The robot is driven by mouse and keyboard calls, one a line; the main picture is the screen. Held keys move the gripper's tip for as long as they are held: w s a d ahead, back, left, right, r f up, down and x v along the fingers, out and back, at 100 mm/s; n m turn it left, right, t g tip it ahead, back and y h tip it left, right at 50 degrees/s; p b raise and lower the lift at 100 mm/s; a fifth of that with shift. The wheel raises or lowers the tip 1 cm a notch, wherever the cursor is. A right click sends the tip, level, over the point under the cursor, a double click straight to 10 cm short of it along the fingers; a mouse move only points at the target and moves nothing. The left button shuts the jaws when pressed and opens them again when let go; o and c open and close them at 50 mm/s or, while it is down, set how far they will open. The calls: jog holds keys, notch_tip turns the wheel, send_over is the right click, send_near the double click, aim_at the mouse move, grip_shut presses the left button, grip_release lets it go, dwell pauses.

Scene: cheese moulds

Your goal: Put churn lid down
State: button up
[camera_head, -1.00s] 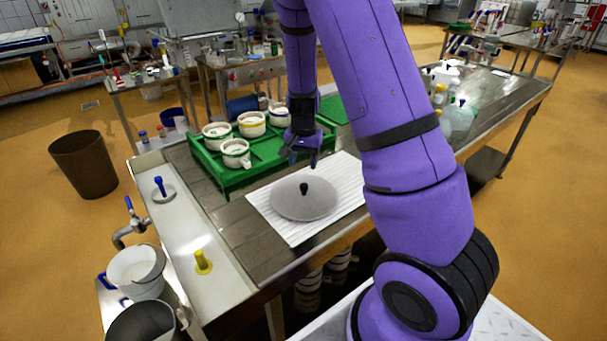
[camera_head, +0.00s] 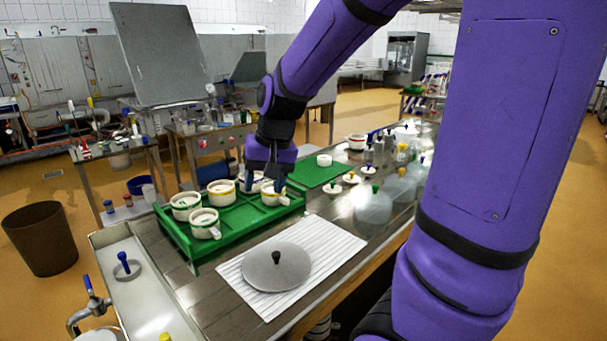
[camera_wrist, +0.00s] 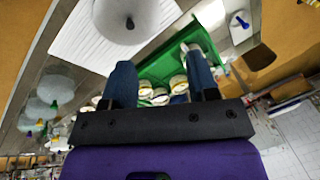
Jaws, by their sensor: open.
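The churn lid (camera_head: 277,267), a grey round disc with a black knob, lies flat on a white ribbed mat (camera_head: 343,244) on the metal table. In the wrist view the lid (camera_wrist: 115,22) shows at the top, away from the fingers. My gripper (camera_head: 265,183) is open and empty, above the right part of the green tray and well behind the lid. Its two blue fingers are spread in the wrist view (camera_wrist: 161,82), with nothing held between them.
The green tray (camera_head: 196,262) holds several white cheese moulds below my gripper. Clear jars and small lids stand at the right of the table (camera_head: 195,293). A pale side counter (camera_head: 152,305) with a blue-handled piece is at the left. A brown bin (camera_head: 40,240) stands on the floor.

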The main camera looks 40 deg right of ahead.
jog(key=s+a+r+n+t, duration=0.1)
jog(key=s+r, duration=0.3)
jog(key=s, duration=0.4)
jog(key=s+a+r+n+t+h, duration=0.1)
jog(key=s+a+r+n, duration=0.2)
jog(key=s, duration=0.5)
jog(key=shift+s+r+n+t+h, duration=0.35)
jog(key=shift+r+n, duration=0.25)
jog(key=shift+r, duration=0.25)
